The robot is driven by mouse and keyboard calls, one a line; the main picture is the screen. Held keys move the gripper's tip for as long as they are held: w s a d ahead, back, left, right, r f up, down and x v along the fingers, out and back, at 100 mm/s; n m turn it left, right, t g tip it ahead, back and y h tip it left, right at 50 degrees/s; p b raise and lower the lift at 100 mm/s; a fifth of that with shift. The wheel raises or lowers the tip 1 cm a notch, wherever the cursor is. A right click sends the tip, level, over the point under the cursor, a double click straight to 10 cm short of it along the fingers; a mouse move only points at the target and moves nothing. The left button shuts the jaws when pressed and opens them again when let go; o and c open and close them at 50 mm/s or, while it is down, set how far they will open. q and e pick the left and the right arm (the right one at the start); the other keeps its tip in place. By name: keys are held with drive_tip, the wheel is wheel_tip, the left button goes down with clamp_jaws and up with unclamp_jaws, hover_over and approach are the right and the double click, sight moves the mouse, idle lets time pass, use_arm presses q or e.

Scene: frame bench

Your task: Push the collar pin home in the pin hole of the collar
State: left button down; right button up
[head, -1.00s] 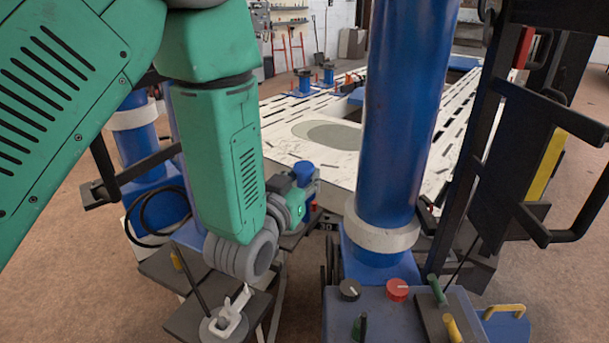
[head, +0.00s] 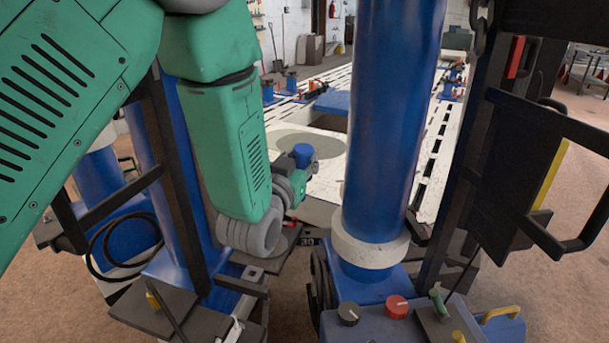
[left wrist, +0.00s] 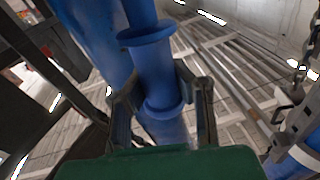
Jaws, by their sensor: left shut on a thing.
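My left gripper (head: 301,170) is at the end of the green arm, small and partly hidden behind the grey wrist rings in the head view. It is shut on a blue flanged part, seemingly the collar pin (head: 303,151). In the left wrist view the fingers (left wrist: 160,92) stand on either side of the blue pin (left wrist: 153,72), between its two flanges. A pale collar-like ring (head: 368,251) sits around the foot of the thick blue column, right of the gripper. I cannot make out a pin hole or the pin's lower end. My right gripper is not in view.
The blue column (head: 390,120) stands close to the right of the gripper. A dark upright frame (head: 480,150) with bars is farther right. A control box with a red knob (head: 397,306) is at the front. A chain (left wrist: 300,75) hangs at right in the wrist view.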

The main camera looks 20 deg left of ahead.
use_arm(q)
drive_tip(key=w+a+r+m+t+y, duration=0.1)
drive_tip(key=w+a+r+m, duration=0.1)
drive_tip(key=w+a+r, duration=0.35)
drive_tip(key=w+a+r+m+t+y+p, duration=0.1)
drive_tip(key=w+a+r+m+t+y, duration=0.15)
drive_tip(key=r, duration=0.65)
drive_tip(key=w+a+r+m, duration=0.1)
drive_tip(key=w+a+r, duration=0.2)
drive_tip(key=w+r, duration=0.3)
wheel_tip(320, 180, up, 32)
drive_tip(key=s+m+t+p, duration=0.1)
drive_tip(key=m+t, duration=0.1)
drive_tip(key=m, duration=0.7)
drive_tip(key=shift+s+a+y, duration=0.25)
drive_tip(key=shift+a+y, duration=0.1)
drive_tip(key=shift+a, duration=0.05)
drive_tip(key=shift+d, duration=0.1)
drive_tip(key=a, duration=0.6)
drive_tip(key=shift+s, duration=0.45)
drive_tip(key=shift+s+r, duration=0.1)
